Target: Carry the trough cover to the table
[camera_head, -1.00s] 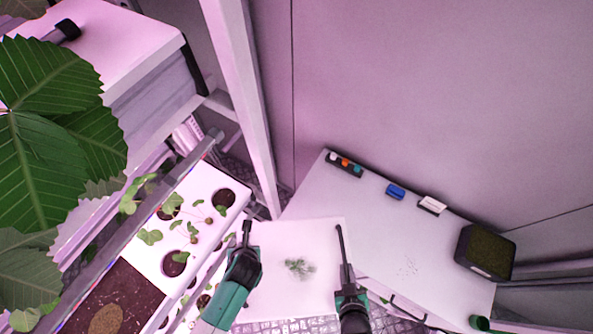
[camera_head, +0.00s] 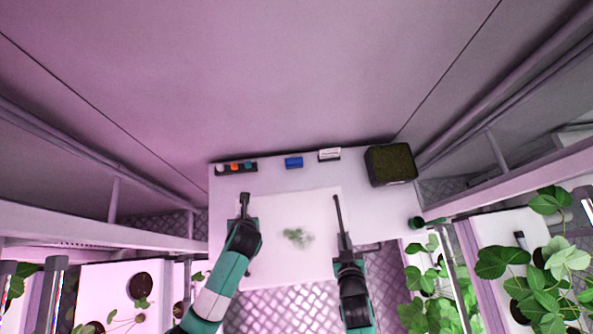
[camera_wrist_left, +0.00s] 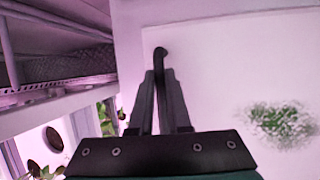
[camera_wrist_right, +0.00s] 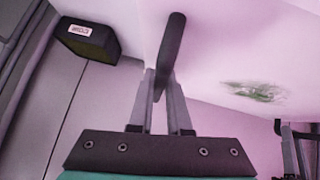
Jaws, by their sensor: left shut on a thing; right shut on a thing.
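The trough cover (camera_head: 285,265) is a flat white panel with a green smudge near its middle. It hangs level in front of my body and overlaps the table's (camera_head: 225,200) front part in the head view. I cannot tell the gap between them. My left gripper (camera_head: 244,220) is shut on the cover's left black handle (camera_wrist_left: 160,52). My right gripper (camera_head: 346,252) is shut on its right black handle (camera_wrist_right: 173,38). The smudge also shows in both wrist views. The cover hides part of the table's front edge.
On the table stand a rack of coloured items (camera_head: 236,167), a blue block (camera_head: 293,162), a white labelled item (camera_head: 329,154) and a dark tray (camera_head: 390,164). A green cylinder (camera_head: 416,222) is at the right corner. Plant racks flank both sides; the table's middle looks clear.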

